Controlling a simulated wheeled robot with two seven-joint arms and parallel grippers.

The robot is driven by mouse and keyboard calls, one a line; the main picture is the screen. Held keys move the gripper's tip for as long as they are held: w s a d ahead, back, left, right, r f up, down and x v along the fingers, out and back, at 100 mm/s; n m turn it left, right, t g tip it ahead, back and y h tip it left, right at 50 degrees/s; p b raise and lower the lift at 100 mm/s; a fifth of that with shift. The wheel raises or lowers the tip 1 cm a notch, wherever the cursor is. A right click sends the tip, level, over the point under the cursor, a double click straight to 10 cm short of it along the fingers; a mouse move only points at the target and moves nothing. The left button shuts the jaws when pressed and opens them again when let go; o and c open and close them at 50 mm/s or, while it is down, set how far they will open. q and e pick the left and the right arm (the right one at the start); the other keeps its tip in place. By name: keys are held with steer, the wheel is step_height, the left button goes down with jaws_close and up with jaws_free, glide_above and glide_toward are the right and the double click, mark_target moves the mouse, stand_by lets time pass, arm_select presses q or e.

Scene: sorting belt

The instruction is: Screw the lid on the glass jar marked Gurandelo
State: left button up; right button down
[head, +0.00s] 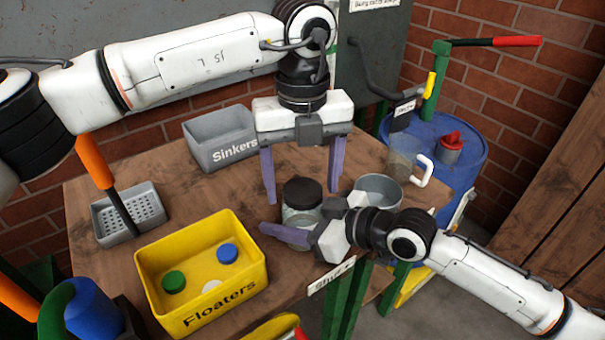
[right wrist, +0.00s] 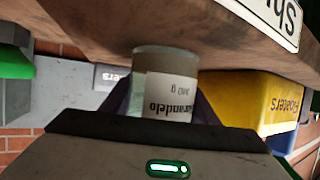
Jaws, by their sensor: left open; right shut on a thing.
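The glass jar (head: 299,219) stands upright near the table's front edge. In the right wrist view the jar (right wrist: 150,60) appears upside down, and its white label reads Gurandelo. A black lid (head: 302,190) sits at the jar's mouth; I cannot tell how tightly it is seated. My left gripper (head: 303,194) points down from above, open, with one purple finger on each side of the lid and a visible gap. My right gripper (head: 288,232) is shut on the jar's body from the front right. Its fingers flank the jar in the right wrist view (right wrist: 165,106).
A yellow Floaters bin (head: 212,300) with several caps stands at front left. A grey Sinkers bin (head: 215,158) and a grey perforated tray (head: 105,222) are behind it. A grey round container (head: 378,188) and a clear mug (head: 403,160) stand right of the jar. A blue barrel (head: 470,165) is at right.

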arm_select(q)
steer(key=shift+c, duration=0.5)
steer(key=c, duration=1.1)
steer(key=o, duration=1.1)
steer(key=shift+o, duration=0.2)
steer(key=shift+r, duration=0.15)
steer(key=shift+r, duration=2.15)
steer(key=shift+o, duration=0.3)
step_height(320, 180, up, 4)
steer(key=shift+f, duration=0.25)
